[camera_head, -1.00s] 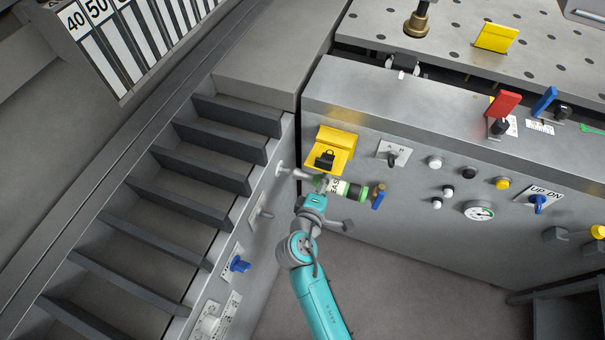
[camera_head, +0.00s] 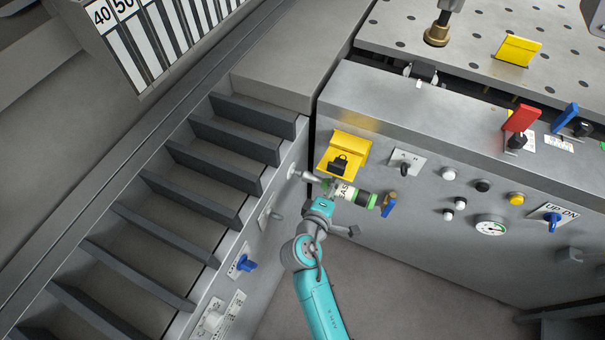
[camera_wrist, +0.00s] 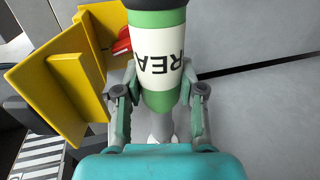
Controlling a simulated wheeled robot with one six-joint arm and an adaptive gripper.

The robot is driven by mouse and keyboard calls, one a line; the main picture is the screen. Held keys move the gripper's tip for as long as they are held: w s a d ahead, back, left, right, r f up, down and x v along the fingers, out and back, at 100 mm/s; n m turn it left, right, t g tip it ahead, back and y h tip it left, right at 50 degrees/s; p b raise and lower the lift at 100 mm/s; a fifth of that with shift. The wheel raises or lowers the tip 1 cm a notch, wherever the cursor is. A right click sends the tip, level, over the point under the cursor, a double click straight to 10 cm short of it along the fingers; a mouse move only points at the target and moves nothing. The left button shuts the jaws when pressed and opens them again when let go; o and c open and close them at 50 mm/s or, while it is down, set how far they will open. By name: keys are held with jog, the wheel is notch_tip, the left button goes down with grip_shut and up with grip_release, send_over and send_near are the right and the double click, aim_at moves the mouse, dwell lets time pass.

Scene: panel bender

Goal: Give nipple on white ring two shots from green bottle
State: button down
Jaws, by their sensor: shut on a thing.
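My gripper (camera_head: 322,206) is shut on the green bottle (camera_head: 346,191), which has a white label with black letters and a dark band near its green end. In the wrist view, both fingers (camera_wrist: 160,108) sit on either side of the bottle (camera_wrist: 158,60). The bottle lies nearly level, its tip pointing left at the side panel. The nipple (camera_head: 309,176) stands out from a pale ring (camera_head: 293,172) on that panel, close to the bottle's tip. I cannot tell whether they touch. The wrist view shows a grey nozzle (camera_wrist: 160,126) below the green body; its end is hidden.
A yellow bracket (camera_head: 345,150) with a black padlock (camera_head: 338,165) juts out just above the bottle. A blue-handled valve (camera_head: 388,205) stands close to its right end. Another fitting (camera_head: 273,214) and a blue knob (camera_head: 244,263) are lower on the side panel. The floor below is clear.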

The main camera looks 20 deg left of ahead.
aim_at(364, 205)
jog(key=shift+a, duration=0.6)
dwell(0.4)
jog(key=shift+d, duration=1.15)
jog(key=shift+a, duration=1.05)
dwell(1.5)
jog(key=shift+d, duration=1.05)
jog(key=shift+s+d, duration=0.15)
jog(key=shift+d, duration=3.85)
jog(key=shift+s, duration=0.1)
